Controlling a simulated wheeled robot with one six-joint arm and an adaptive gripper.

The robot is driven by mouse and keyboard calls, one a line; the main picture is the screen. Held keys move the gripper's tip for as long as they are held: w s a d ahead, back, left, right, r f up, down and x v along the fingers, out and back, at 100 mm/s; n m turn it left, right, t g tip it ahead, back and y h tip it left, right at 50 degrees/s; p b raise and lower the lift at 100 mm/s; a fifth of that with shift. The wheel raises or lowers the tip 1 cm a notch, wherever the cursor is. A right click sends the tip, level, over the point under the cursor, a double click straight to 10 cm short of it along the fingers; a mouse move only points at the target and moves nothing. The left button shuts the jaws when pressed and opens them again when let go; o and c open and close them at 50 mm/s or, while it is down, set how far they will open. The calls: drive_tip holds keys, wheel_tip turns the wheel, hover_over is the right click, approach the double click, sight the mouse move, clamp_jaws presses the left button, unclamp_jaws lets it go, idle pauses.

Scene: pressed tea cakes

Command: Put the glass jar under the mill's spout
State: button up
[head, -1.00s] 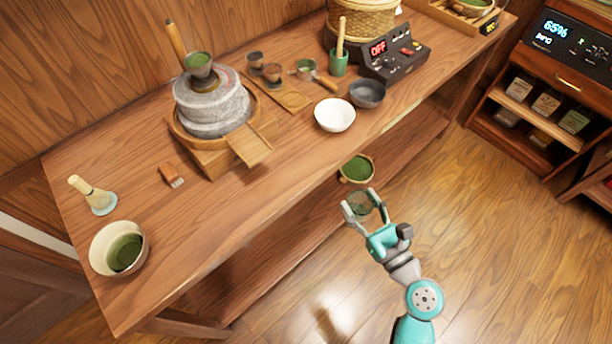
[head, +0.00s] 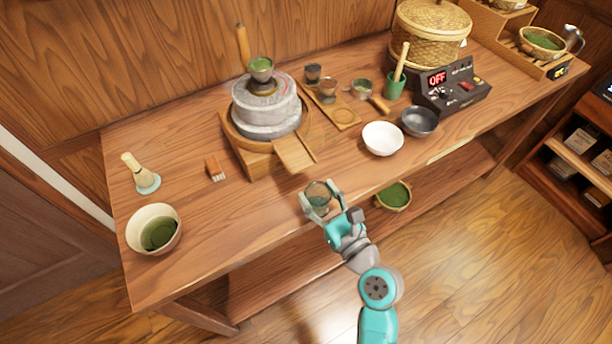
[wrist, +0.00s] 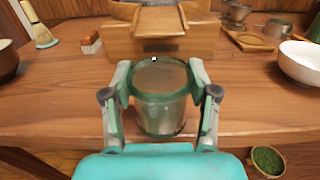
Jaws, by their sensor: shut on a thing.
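The clear glass jar (head: 318,196) is held in my gripper (head: 321,200), near the table's front edge in the head view. In the wrist view the jar (wrist: 162,108) stands upright between the two fingers of my gripper (wrist: 162,92), and it looks empty. The stone mill (head: 266,106) sits on a round wooden tray with a wooden base. Its sloping wooden spout (head: 295,153) points toward the front of the table. The jar is in front of the spout and apart from it. In the wrist view the mill's wooden base (wrist: 162,35) is straight beyond the jar.
A white bowl (head: 382,139) and dark bowl (head: 419,121) stand right of the spout. A small brush (head: 214,168), whisk (head: 142,176) and bowl of green tea (head: 154,230) are at left. The tabletop (head: 240,205) before the mill is clear.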

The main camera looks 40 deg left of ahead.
sight(312, 187)
drive_tip(key=x, duration=0.6)
drive_tip(key=shift+d+f, duration=0.1)
drive_tip(key=o, duration=1.3)
drive_tip(key=shift+f, duration=0.15)
drive_tip(key=shift+s+d, duration=0.1)
drive_tip(key=shift+d, duration=0.05)
drive_tip(key=v, duration=1.1)
drive_tip(key=shift+s+d, duration=0.15)
drive_tip(key=shift+d, duration=0.2)
